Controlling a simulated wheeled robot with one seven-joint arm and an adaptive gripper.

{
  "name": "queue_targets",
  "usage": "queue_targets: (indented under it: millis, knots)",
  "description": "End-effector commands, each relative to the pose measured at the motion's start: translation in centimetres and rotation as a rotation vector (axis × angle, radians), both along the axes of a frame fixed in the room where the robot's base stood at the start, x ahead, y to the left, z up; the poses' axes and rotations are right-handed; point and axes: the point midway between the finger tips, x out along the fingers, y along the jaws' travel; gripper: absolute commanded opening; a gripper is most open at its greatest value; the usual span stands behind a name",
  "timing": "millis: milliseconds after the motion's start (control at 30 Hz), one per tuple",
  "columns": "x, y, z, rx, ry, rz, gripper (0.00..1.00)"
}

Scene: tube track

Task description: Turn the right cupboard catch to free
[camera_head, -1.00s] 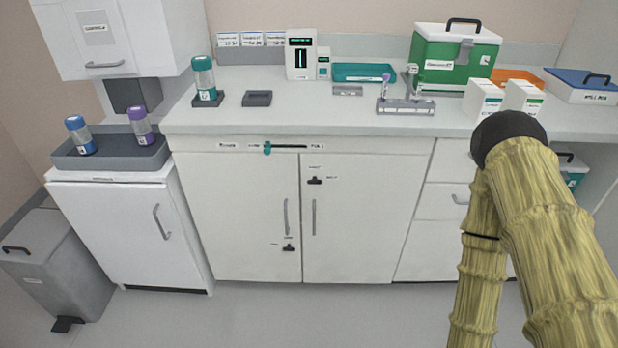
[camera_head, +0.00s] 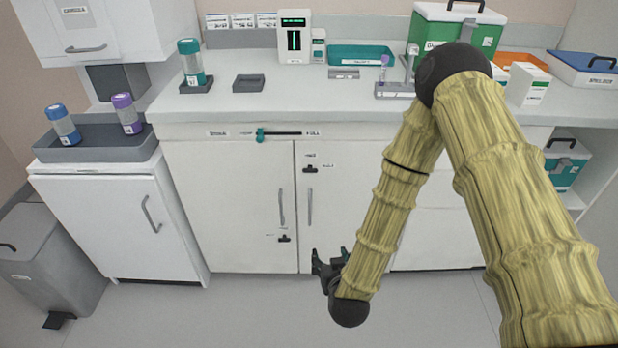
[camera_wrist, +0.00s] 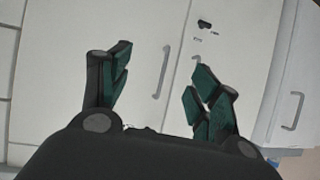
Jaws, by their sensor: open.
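That view looks upside down.
The left door's catch (camera_head: 284,239) sits low beside the door seam. Two upright handles (camera_head: 282,207) (camera_head: 310,207) flank the seam. A teal slider (camera_head: 260,135) is on the strip above. The floor (camera_head: 230,310) in front is clear. My arm covers the drawers at right.

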Motion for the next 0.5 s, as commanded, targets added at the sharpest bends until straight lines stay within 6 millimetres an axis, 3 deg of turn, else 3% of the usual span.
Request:
queue_targets:
  millis: [33,100,233,333,500]
  knots:
    - [2.2,1.4,2.3,0.005,-0.097,-0.012,0.62]
    - [4.5,2.9,5.6,0.006,-0.22,-0.035,0.62]
    - [7.2,4.7,10.7,0.004,-0.391,-0.081,0.62]
    - [8.1,5.4,13.1,0.002,-0.467,-0.108,0.62]
    - [9.1,5.7,14.6,-0.002,-0.513,-0.128,0.62]
